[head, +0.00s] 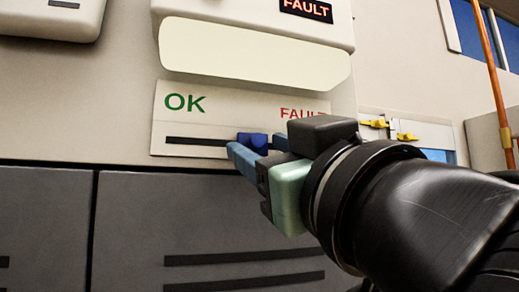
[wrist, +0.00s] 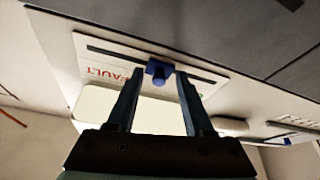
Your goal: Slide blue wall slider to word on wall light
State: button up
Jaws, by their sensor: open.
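The blue wall slider (head: 253,139) sits in a dark horizontal slot on a pale plate (head: 215,125), with green "OK" at left and red "FAULT" at right. The slider is near the middle of the slot. The dark wall light (head: 306,9) above shows "FAULT" in red. My gripper (head: 258,150) is open at the slider from the right and below. In the wrist view the slider (wrist: 158,70) lies between my fingertips (wrist: 158,77); whether they touch it is unclear. My gripper and arm hide the slot's right end in the head view.
A cream box (head: 255,55) juts from the wall just above the plate. Grey panels (head: 190,225) lie below. Yellow fittings (head: 390,130) and an orange pipe (head: 492,70) are at right. Another blue piece (wrist: 286,140) shows low right in the wrist view.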

jog(key=shift+s+d+r, duration=0.1)
jog(key=shift+s, duration=0.15)
grip_shut()
dwell(1.3)
